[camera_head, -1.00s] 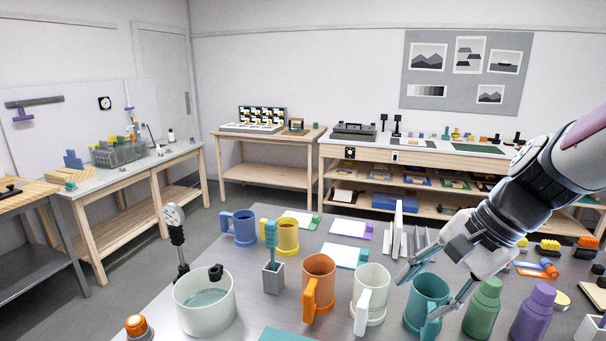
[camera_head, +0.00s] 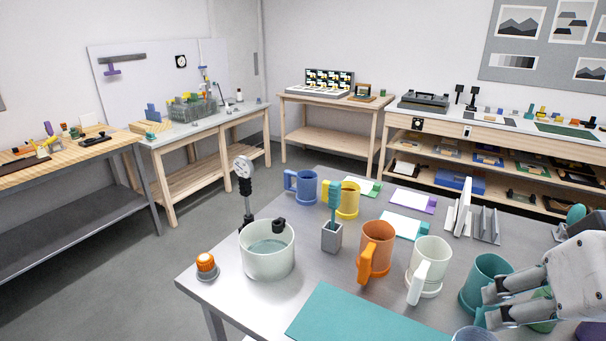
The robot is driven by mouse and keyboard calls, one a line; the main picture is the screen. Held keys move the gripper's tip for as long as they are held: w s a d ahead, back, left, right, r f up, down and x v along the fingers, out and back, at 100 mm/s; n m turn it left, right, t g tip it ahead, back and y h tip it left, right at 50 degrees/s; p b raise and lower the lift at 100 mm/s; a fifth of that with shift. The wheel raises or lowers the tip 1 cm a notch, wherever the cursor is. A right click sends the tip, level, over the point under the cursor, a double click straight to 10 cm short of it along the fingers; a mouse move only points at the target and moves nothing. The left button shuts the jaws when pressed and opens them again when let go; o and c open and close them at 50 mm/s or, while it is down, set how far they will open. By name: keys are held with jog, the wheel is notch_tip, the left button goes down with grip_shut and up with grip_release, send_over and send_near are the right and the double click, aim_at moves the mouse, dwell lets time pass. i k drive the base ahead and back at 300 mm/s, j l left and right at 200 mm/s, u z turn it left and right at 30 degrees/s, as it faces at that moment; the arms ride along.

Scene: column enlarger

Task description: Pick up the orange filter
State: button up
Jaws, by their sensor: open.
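I cannot pick out the orange filter for certain in this view. The orange things I see are an orange mug (camera_head: 376,245) in the middle of the near metal table and an orange-topped round piece (camera_head: 206,264) on a grey base at the table's left corner. My gripper (camera_head: 488,306) is at the lower right, open, beside a teal mug (camera_head: 487,275) and partly in front of it. A green thing behind my gripper is mostly hidden. No object shows held between the fingers.
A white mug (camera_head: 430,258), a yellow mug (camera_head: 347,200) and a blue mug (camera_head: 305,187) stand on the near table. A pale pot (camera_head: 267,262) stands left, beside a dial gauge (camera_head: 243,168). A teal mat (camera_head: 345,318) lies clear at the front. Benches line the walls.

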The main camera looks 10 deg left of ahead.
aim_at(206, 261)
jog(key=u, duration=1.25)
jog(key=i+j+u, duration=0.1)
jog(key=u, duration=0.35)
jog(key=i+j+u, duration=0.1)
jog(key=j+u, duration=0.2)
jog(key=u, duration=0.15)
